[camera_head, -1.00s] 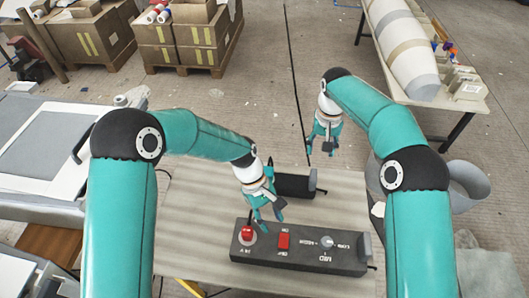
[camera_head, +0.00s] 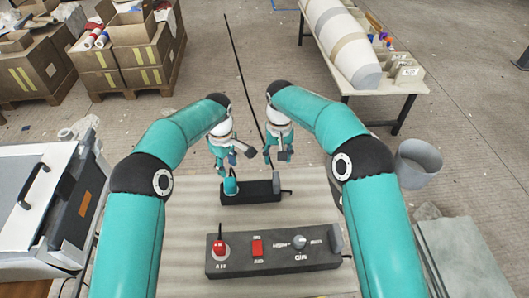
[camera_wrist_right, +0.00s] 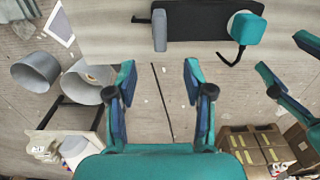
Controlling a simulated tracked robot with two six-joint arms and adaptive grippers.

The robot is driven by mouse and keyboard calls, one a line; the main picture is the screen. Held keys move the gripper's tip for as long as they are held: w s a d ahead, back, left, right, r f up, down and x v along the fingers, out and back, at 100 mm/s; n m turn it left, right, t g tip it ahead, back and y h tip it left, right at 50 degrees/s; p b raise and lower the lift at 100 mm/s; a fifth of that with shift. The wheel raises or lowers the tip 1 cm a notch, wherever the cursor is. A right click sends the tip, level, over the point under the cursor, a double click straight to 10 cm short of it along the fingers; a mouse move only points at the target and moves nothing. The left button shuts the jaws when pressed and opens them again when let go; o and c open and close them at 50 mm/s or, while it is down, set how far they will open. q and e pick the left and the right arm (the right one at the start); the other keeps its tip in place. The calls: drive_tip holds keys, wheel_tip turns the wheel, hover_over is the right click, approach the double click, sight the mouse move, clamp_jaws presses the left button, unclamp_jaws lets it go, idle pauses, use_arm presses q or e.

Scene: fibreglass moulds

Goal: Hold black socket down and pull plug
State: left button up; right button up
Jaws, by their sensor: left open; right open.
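A long black block (camera_head: 262,190), which looks like the black socket, lies on the table. A teal plug-like piece (camera_head: 231,185) stands at its left end. Both also show at the top of the right wrist view, the block (camera_wrist_right: 200,20) and the teal piece (camera_wrist_right: 248,28). My left gripper (camera_head: 226,165) is open just above and behind the teal piece; contact cannot be told. My right gripper (camera_head: 278,160) is open and empty, behind the block's right half. Its fingers (camera_wrist_right: 158,78) show nothing between them.
A dark grey control box (camera_head: 275,260) with a red plug-like knob (camera_head: 219,247), a red switch (camera_head: 257,247) and a dial lies nearer on the table (camera_head: 185,225). A grey case stands left, a grey bucket (camera_head: 418,163) right. Boxes and another table stand behind.

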sight(230, 185)
wheel_tip(230, 185, down, 14)
drive_tip(key=shift+f, duration=0.15)
idle(0.4)
clamp_jaws()
use_arm(q)
drive_tip(key=shift+o, duration=0.3)
drive_tip(key=o, duration=0.5)
drive_tip(key=shift+n, duration=0.3)
use_arm(e)
drive_tip(key=shift+s, duration=0.1)
use_arm(q)
drive_tip(key=n, duration=0.3)
drive_tip(key=shift+f, duration=0.15)
use_arm(e)
drive_tip(key=shift+f, duration=0.1)
use_arm(q)
drive_tip(key=n, duration=0.1)
drive_tip(key=f+n, duration=0.1)
drive_tip(key=n, duration=0.1)
drive_tip(key=shift+n, duration=0.3)
drive_tip(key=shift+f, duration=0.4)
use_arm(e)
drive_tip(key=shift+s, duration=0.1)
